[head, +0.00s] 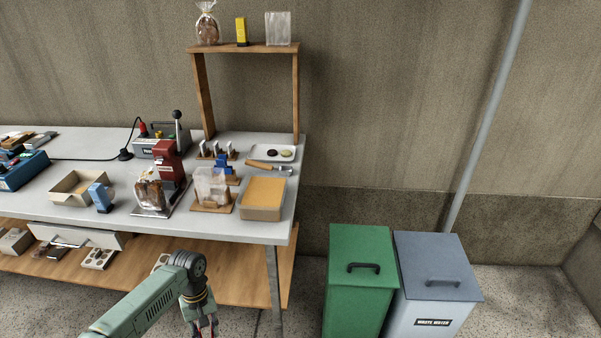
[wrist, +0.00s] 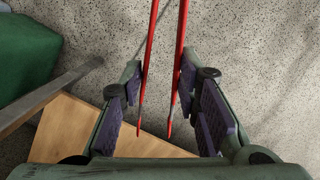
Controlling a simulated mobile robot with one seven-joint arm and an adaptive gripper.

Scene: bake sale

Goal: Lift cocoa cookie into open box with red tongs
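The red tongs (wrist: 150,55) lie between the pads of my gripper (wrist: 161,78). Their two arms are apart, run out of the top of the wrist view, and have narrow ends near the palm. The finger pads appear to press on the arms from both sides. In the head view my gripper (head: 205,322) is low in front of the table, mostly cut off by the bottom edge. A small dark round cookie (head: 272,153), likely the cocoa cookie, lies on a white tray (head: 257,148) beside a paler one. A lidless cardboard box (head: 62,193) stands at the table's left.
The table (head: 140,222) also holds a red press (head: 168,162), a tan box (head: 262,213), a wooden-handled tool (head: 262,166) and a bag holder (head: 211,184). A shelf (head: 240,48) rises behind. Green (head: 360,280) and grey (head: 435,265) bins stand right.

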